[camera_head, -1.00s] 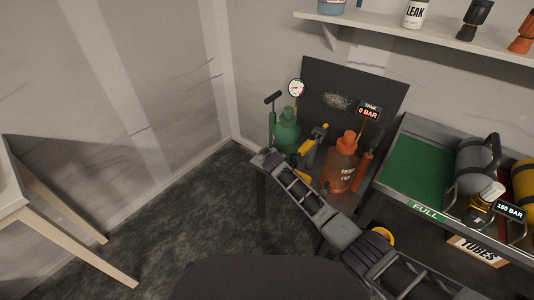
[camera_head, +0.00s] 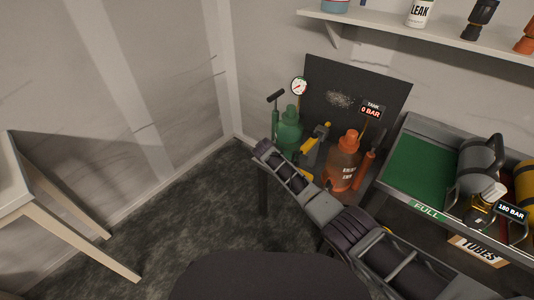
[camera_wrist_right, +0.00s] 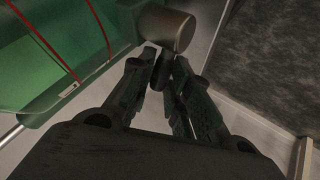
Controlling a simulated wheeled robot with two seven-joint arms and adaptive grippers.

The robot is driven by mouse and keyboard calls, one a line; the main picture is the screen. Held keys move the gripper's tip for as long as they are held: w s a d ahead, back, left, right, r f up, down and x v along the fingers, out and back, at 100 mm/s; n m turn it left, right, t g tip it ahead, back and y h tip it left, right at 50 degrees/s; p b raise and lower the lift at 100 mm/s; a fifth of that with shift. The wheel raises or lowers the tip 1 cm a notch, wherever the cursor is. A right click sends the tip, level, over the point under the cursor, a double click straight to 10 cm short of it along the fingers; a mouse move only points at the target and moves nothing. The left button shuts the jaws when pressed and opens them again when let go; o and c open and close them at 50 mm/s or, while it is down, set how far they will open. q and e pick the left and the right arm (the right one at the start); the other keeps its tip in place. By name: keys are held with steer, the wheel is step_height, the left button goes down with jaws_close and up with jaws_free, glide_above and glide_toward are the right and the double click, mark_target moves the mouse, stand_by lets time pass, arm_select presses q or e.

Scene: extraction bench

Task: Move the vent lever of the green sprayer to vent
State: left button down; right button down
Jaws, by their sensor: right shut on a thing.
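The green sprayer (camera_head: 289,130) stands upright at the back of the low bench, with a pump handle at its left and a round gauge (camera_head: 299,86) above it. In the right wrist view, its green body (camera_wrist_right: 50,65) with red lines fills the upper left. A grey-brown cylindrical fitting (camera_wrist_right: 168,28) sticks out beside it. My right gripper (camera_wrist_right: 164,66) is shut on the small dark vent lever (camera_wrist_right: 162,72) just below this fitting. Its label positions cannot be read. In the head view my right arm hides the sprayer's lower part. My left gripper is out of view.
An orange sprayer (camera_head: 342,165) stands to the right, with a yellow-handled tool (camera_head: 317,138) between the two. A "0 BAR" sign (camera_head: 371,109) is behind. A green-lined tray (camera_head: 415,165) with cylinders lies further right.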

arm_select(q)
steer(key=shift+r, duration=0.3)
arm_select(e)
steer(key=shift+f, duration=0.15)
steer(key=c, duration=1.4)
jaws_free()
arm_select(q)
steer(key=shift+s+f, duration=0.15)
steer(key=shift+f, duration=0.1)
arm_select(e)
steer(key=shift+o, duration=0.4)
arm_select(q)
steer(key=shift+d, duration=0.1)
arm_select(e)
steer(key=shift+s+r, duration=0.15)
steer(key=shift+r, duration=0.15)
steer(key=shift+s+r, duration=0.1)
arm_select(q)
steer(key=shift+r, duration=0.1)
arm_select(e)
steer(key=v, duration=0.7)
steer(key=shift+a, duration=0.1)
